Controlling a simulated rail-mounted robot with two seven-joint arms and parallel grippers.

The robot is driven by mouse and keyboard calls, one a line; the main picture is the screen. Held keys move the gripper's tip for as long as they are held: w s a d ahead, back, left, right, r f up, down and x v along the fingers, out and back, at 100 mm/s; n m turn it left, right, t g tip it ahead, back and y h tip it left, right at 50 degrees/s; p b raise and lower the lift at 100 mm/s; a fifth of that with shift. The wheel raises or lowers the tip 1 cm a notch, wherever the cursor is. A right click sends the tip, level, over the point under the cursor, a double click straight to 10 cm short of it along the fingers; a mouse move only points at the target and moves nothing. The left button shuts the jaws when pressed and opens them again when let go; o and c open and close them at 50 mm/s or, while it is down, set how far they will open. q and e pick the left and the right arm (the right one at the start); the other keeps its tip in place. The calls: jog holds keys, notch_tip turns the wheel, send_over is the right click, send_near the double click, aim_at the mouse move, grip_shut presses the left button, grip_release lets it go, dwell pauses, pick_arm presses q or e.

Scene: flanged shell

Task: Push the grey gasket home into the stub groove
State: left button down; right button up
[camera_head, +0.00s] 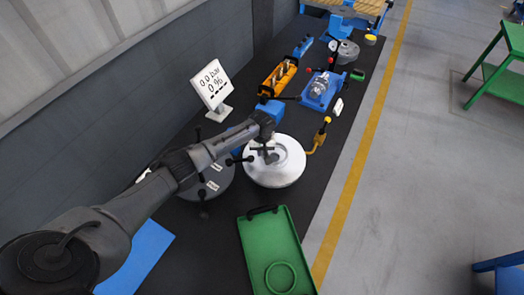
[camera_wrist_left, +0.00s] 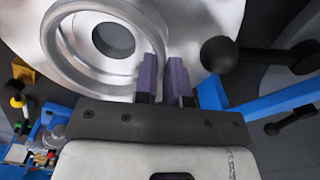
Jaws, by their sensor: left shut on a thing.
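My left gripper (camera_head: 266,149) is over the round white shell (camera_head: 284,177) in the head view. In the left wrist view its two purple fingers (camera_wrist_left: 164,80) are close together around the near right side of a grey ring, which I take for the grey gasket (camera_wrist_left: 62,65). The ring surrounds the stub's dark round bore (camera_wrist_left: 113,40). The fingers and arm cover part of it in the head view. I cannot tell how deep the ring sits in the groove. My right gripper is not in view.
A green tray (camera_head: 250,245) with a green ring (camera_head: 281,277) lies in front. A dark round plate (camera_head: 212,183) is left of the shell. A display (camera_head: 211,84), an orange holder (camera_head: 278,79) and a blue fixture (camera_head: 318,92) stand behind. A black ball-ended handle (camera_wrist_left: 220,55) is close right of my fingers.

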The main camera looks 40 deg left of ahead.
pick_arm(q)
jog(key=shift+f+b, duration=0.45)
jog(key=shift+f, duration=0.25)
jog(key=shift+f+b, duration=0.3)
jog(key=shift+f, duration=0.2)
jog(key=c, duration=1.1)
grip_release()
jog(key=shift+r, duration=0.6)
notch_tip(320, 180, up, 13)
jog(key=p, duration=0.1)
jog(key=shift+p, duration=0.3)
jog(key=shift+f, duration=0.1)
